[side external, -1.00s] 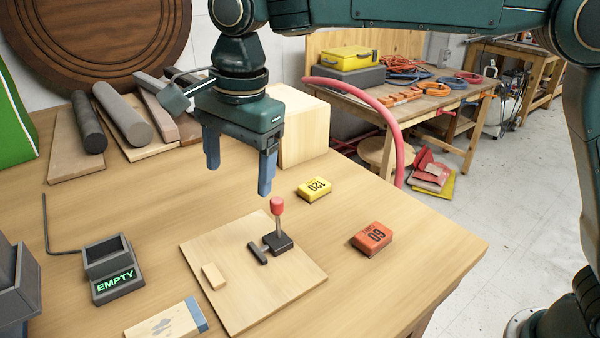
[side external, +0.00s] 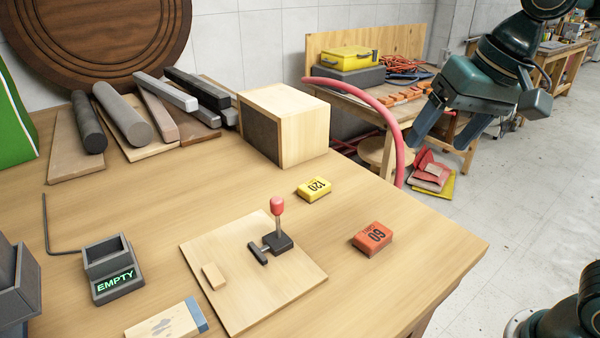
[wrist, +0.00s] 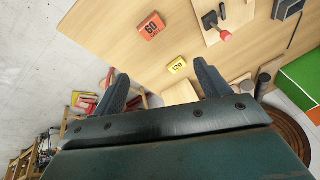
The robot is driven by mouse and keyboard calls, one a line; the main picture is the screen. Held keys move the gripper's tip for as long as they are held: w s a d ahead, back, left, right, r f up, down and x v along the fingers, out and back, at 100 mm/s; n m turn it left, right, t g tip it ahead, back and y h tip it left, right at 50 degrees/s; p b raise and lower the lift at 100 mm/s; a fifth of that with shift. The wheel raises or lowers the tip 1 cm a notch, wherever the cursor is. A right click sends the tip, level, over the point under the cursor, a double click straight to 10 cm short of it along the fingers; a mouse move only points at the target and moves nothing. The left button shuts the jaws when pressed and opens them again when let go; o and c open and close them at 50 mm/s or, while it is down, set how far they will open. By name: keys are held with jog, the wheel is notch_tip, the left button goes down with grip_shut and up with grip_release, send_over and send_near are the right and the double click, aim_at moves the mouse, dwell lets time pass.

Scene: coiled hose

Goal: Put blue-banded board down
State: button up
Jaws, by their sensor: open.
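The blue-banded board (side external: 170,320) lies flat on the workbench (side external: 140,210) at the bottom edge of the side external view. It is a light wooden piece with dark smudges and a blue band at its right end, partly cut off by the frame. My gripper (side external: 438,130) is at the upper right, away from the board and past the bench's right side. Its two blue fingers are apart with nothing between them. In the wrist view, my gripper's fingers (wrist: 162,85) are spread and empty, and I cannot make out the board there.
A toggle clamp with a red knob (side external: 277,205) stands on a wooden plate beside the board. A yellow 120 block (side external: 314,189), an orange 60 block (side external: 372,238) and an EMPTY holder (side external: 112,270) sit nearby. A pink hose (side external: 385,118) arches at the bench's far right.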

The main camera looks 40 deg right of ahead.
jog(key=s+d+f+n+t, duration=0.1)
jog(key=s+d+f+n, duration=0.3)
jog(key=s, duration=0.5)
jog(key=shift+s+d+f+h, duration=0.4)
jog(key=shift+d+f, duration=0.3)
jog(key=shift+f, duration=0.25)
jog(key=shift+o, duration=0.4)
